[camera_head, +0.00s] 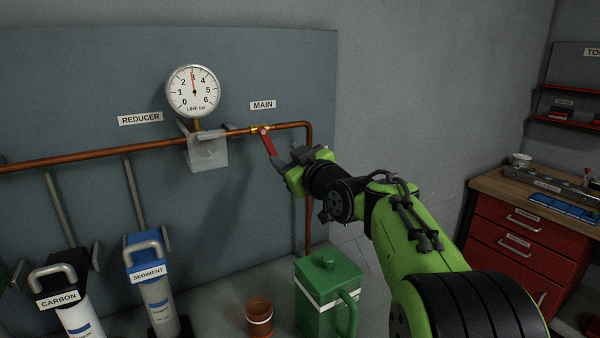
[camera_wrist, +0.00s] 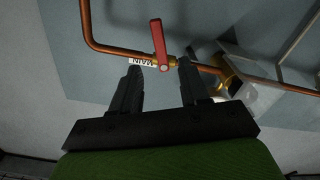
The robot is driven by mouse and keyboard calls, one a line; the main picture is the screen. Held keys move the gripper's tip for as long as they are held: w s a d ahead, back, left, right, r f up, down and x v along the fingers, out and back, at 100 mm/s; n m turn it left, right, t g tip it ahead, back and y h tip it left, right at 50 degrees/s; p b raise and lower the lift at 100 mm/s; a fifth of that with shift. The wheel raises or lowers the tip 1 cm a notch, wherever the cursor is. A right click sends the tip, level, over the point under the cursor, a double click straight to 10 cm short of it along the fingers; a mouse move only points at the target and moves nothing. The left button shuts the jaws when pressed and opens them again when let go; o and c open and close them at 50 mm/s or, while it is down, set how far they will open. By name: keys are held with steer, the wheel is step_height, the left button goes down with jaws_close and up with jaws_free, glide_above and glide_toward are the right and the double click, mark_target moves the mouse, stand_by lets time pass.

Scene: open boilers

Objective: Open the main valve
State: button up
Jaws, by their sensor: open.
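The main valve has a brass body (camera_head: 260,129) on the copper pipe, under the MAIN label (camera_head: 263,105). Its red lever (camera_head: 267,143) slants down and right from the pipe, across the pipe line. In the wrist view, which shows the label upside down, the lever (camera_wrist: 158,42) points up from the pipe. My gripper (camera_head: 286,158) is open near the lever's lower end. In the wrist view its fingertips (camera_wrist: 159,66) lie left and right of the lever's pivot end, with nothing clasped. I cannot tell whether a finger touches the lever.
The LINE bar gauge (camera_head: 194,92) reads about 3, above a clear bracket-like housing (camera_head: 208,150) on the pipe. The copper pipe (camera_head: 308,200) bends down right of the valve. A green lidded can (camera_head: 328,290) and brown cup (camera_head: 259,317) stand below. A red-drawer workbench (camera_head: 520,235) is at right.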

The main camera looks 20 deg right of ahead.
steer(key=s, duration=0.2)
steer(key=s+d, duration=0.1)
steer(key=s, duration=0.2)
steer(key=shift+s+b, duration=0.2)
steer(key=shift+b, duration=0.1)
steer(key=shift+c, duration=0.4)
